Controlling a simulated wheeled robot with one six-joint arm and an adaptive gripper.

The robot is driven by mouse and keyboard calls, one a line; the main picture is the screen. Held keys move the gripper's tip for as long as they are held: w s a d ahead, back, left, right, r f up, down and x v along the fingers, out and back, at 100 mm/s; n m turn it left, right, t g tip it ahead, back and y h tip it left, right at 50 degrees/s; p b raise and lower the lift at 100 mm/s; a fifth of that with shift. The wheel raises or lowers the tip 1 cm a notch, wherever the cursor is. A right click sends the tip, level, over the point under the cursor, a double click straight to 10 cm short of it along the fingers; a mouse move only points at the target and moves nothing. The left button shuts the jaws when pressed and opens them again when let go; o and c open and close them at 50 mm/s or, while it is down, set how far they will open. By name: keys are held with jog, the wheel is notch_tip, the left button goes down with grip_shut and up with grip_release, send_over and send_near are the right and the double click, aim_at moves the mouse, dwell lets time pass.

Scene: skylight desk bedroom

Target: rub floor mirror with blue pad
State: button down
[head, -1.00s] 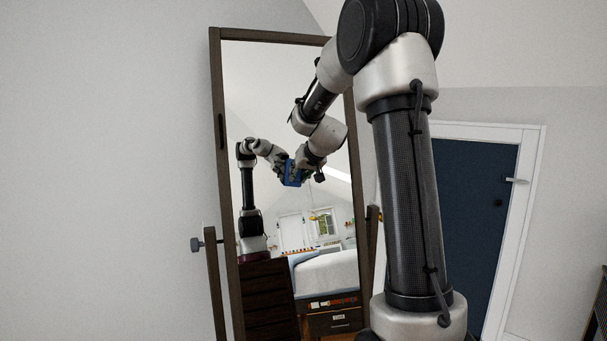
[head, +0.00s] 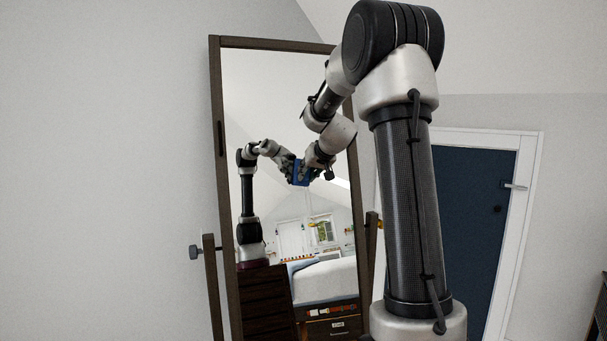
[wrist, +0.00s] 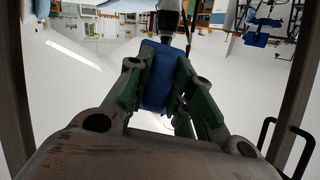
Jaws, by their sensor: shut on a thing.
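The floor mirror (head: 275,95) has a tall dark wooden frame and stands in front of me on side posts. In its glass I see the reflection of my arm and part of the room. My gripper (head: 312,168) is at the mirror's face, right of the glass's middle. It is shut on the blue pad (head: 299,174). In the wrist view the blue pad (wrist: 158,75) sits between the green-lined fingers, with its far face toward the glass. I cannot tell whether the pad touches the glass.
A dark blue door (head: 470,220) with a white frame stands behind, to the right. A mirror post with a knob (head: 210,255) is at the left. Bare wall fills the left side. A bed and drawers show only as reflections.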

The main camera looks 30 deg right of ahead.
jog(key=shift+s+d, duration=0.55)
jog(key=shift+d, duration=2.85)
jog(key=w+a, duration=0.1)
jog(key=a, duration=0.9)
jog(key=shift+w+a, duration=0.25)
jog(key=shift+w, duration=0.05)
jog(key=shift+s, duration=0.1)
jog(key=shift+s+a+r, duration=0.15)
jog(key=shift+s+r, duration=0.1)
jog(key=shift+s, duration=0.7)
jog(key=shift+s+a+r, duration=0.1)
jog(key=shift+s+r, duration=0.15)
jog(key=shift+s, duration=0.65)
jog(key=shift+s+a+r, duration=0.15)
jog(key=shift+s+r, duration=0.1)
jog(key=shift+s, duration=0.7)
jog(key=shift+s, duration=0.1)
jog(key=s, duration=0.2)
jog(key=shift+s+a+r, duration=0.25)
jog(key=shift+s+r, duration=0.1)
jog(key=shift+r, duration=0.05)
